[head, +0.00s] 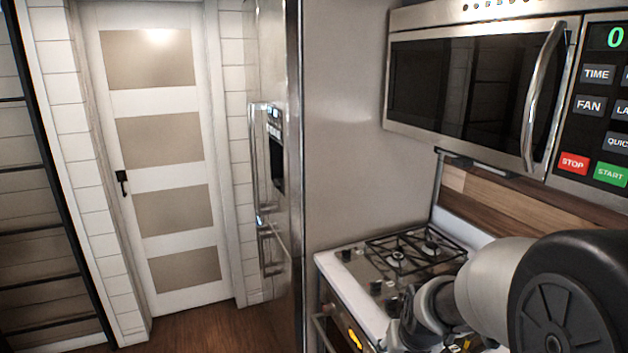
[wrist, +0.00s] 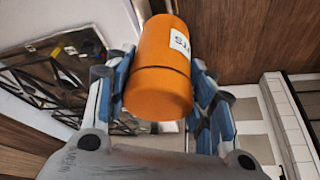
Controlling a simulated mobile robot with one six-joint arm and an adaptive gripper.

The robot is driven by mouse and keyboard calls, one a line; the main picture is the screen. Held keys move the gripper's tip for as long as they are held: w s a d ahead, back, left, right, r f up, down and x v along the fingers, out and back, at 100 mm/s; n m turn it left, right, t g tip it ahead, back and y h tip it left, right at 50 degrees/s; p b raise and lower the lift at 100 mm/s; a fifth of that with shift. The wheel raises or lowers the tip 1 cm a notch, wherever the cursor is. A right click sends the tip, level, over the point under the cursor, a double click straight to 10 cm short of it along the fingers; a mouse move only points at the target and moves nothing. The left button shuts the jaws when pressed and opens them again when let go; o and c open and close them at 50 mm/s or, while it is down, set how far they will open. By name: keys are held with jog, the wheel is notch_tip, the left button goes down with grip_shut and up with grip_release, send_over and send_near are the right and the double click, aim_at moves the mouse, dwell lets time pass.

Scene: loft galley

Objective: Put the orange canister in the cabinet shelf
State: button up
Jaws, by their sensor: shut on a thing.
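The orange canister (wrist: 158,75) shows in the wrist view, with a white label with dark letters on its side. My gripper (wrist: 158,92) is shut on it, with a blue-and-grey finger on each side of its body. The canister is not visible in the head view. There my arm shows at the lower right, over the front of the stove, and the gripper's end is not in the picture. No cabinet shelf can be made out for certain in either view.
A gas stove (head: 385,268) stands below a microwave (head: 475,85) on the right. A tall steel fridge (head: 275,150) is left of the stove. A white door (head: 160,155) with a dark handle is shut at the back. Wood floor (head: 215,325) lies clear before it.

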jog(key=s+a+f, duration=0.4)
jog(key=s+f, duration=0.1)
jog(key=f, duration=0.2)
jog(key=shift+a+n, duration=0.2)
jog(key=shift+n, duration=0.2)
